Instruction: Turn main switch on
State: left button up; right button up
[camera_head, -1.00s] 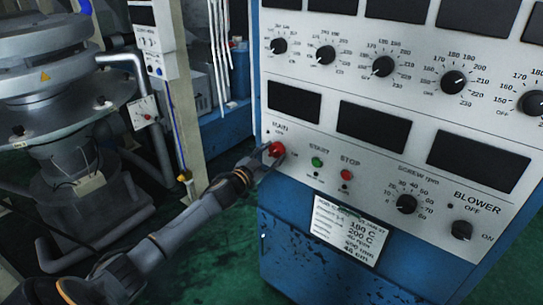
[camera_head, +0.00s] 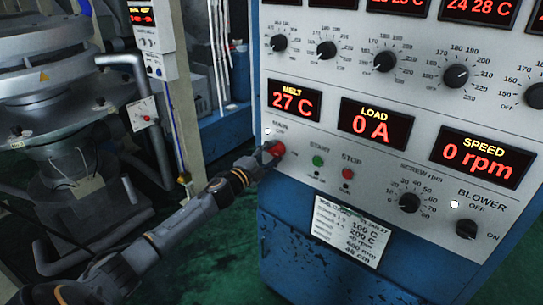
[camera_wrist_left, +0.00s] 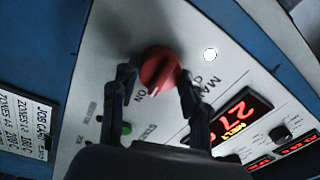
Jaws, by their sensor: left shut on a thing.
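The red main switch (camera_head: 276,148) is a rotary knob at the left of the control panel. In the left wrist view the red knob (camera_wrist_left: 159,70) sits between my fingers, near the word ON. My left gripper (camera_head: 268,153) is shut on it; the gripper also shows in the left wrist view (camera_wrist_left: 156,82), a finger on each side. A white indicator light (camera_wrist_left: 210,55) beside the knob is lit. The displays, such as the MELT display (camera_head: 295,100) reading 27 C, glow red. My right gripper is not in view.
The panel also carries a green START button (camera_head: 318,161), a red STOP button (camera_head: 347,174), a screw speed knob (camera_head: 409,202) and a blower knob (camera_head: 466,229). A job card (camera_head: 348,232) hangs below. Machinery (camera_head: 75,130) stands at the left, with green floor between.

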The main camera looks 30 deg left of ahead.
pick_arm(q)
jog(key=shift+m, duration=0.5)
jog(key=o, duration=1.2)
jog(key=shift+c, duration=0.2)
jog(key=s, duration=1.2)
jog(key=shift+a+f, duration=0.3)
jog(key=shift+a, duration=0.15)
